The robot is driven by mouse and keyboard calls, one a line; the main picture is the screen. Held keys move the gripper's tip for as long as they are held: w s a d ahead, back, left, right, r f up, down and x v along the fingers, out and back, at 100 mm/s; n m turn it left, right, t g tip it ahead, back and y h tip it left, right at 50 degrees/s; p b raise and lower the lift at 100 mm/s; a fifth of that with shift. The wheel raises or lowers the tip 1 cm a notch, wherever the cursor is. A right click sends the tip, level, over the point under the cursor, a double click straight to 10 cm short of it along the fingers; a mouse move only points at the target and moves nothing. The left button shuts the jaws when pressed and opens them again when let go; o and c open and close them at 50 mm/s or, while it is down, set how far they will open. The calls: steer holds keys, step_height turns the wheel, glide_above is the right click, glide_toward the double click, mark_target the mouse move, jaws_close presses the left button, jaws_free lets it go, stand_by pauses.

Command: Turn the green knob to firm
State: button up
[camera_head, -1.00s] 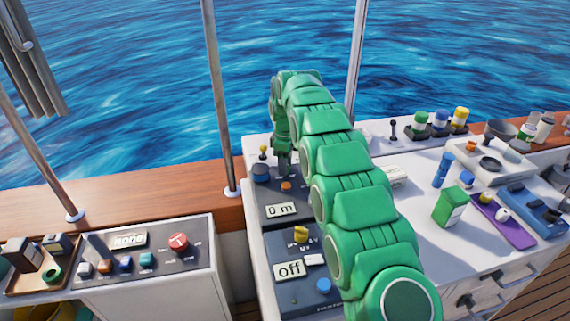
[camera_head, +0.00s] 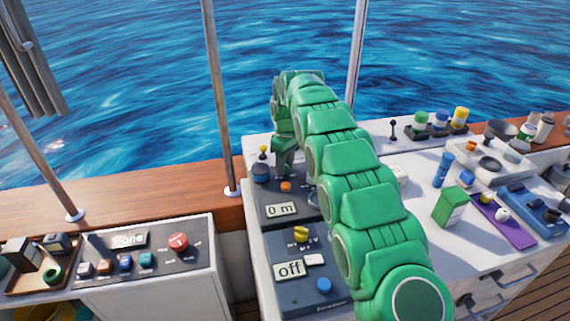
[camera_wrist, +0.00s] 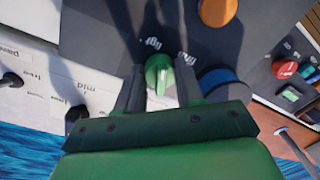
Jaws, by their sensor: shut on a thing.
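The green knob (camera_wrist: 159,74) shows in the wrist view on a dark panel (camera_wrist: 110,35), with a pale pointer line on its face. In the head view my gripper (camera_head: 284,160) reaches down at the far end of the dark panel. The green knob is hidden there behind my gripper and arm.
Beside the knob are a blue knob (camera_wrist: 220,80) and an orange button (camera_wrist: 217,11). A white panel with levers (camera_wrist: 75,115) lies on the other side. In the head view a yellow knob (camera_head: 301,234) and an "off" display (camera_head: 289,270) sit nearer.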

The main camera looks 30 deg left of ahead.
steer(key=m, duration=0.6)
steer(key=shift+m, duration=0.3)
steer(key=m, duration=0.5)
steer(key=shift+s+m+y, duration=0.1)
steer(key=shift+m+y, duration=0.2)
steer(key=o, duration=1)
steer(key=shift+o, duration=0.2)
steer(key=shift+d+r, duration=0.2)
steer(key=shift+r, duration=3.65)
